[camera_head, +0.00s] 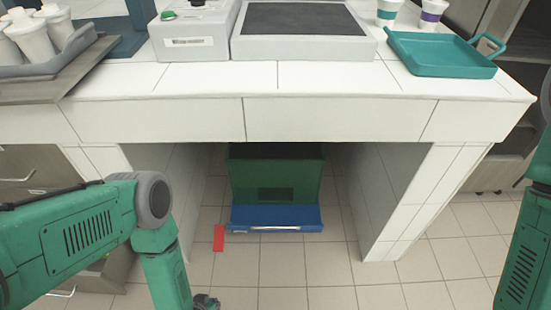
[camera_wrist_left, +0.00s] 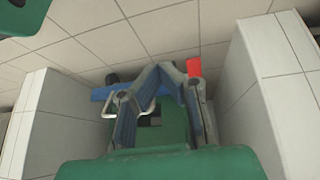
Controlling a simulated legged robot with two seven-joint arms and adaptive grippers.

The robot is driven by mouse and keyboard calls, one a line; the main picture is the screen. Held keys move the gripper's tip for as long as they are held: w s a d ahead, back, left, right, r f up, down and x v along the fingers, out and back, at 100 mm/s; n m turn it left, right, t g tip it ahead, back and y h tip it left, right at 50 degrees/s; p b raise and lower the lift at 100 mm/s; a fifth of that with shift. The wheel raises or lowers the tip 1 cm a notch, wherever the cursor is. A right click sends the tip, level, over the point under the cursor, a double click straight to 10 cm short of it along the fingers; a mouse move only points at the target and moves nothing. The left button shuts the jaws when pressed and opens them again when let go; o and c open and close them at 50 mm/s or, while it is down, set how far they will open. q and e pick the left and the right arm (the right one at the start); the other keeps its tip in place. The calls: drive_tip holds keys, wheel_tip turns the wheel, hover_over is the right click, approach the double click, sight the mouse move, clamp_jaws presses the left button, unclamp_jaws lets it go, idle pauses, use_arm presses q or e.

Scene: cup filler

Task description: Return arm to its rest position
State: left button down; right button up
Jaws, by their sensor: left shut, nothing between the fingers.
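My left gripper (camera_head: 206,301) hangs low at the bottom edge of the head view, in front of and below the counter. Only a small dark part of it shows there. In the left wrist view its two fingers (camera_wrist_left: 158,70) come together at the tips, shut and empty. Behind them in that view are parts of a blue drawer front (camera_wrist_left: 100,94) and its handle. My left arm reaches in from the left of the head view. My right arm shows only at the right edge, and its gripper is out of frame.
A green bin (camera_head: 276,165) with a blue front (camera_head: 276,214) stands in the recess under the white tiled counter (camera_head: 320,118). A red marker (camera_head: 219,238) lies on the floor. A teal tray (camera_head: 440,55), cups (camera_head: 433,12) and a grey machine (camera_head: 195,35) are on the counter.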

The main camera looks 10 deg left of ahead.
use_arm(q)
drive_tip(key=s+a+r+m+g+p, duration=0.1)
drive_tip(key=s+r+g+p, duration=0.1)
drive_tip(key=r, duration=1.3)
drive_tip(key=s+a+r+m+g+p, duration=0.1)
drive_tip(key=s+r+g+p, duration=0.2)
drive_tip(key=r, duration=1.3)
drive_tip(key=shift+s+a+r+p, duration=0.25)
drive_tip(key=shift+s+a+p, duration=0.1)
drive_tip(key=shift+s, duration=0.6)
drive_tip(key=shift+a, duration=0.1)
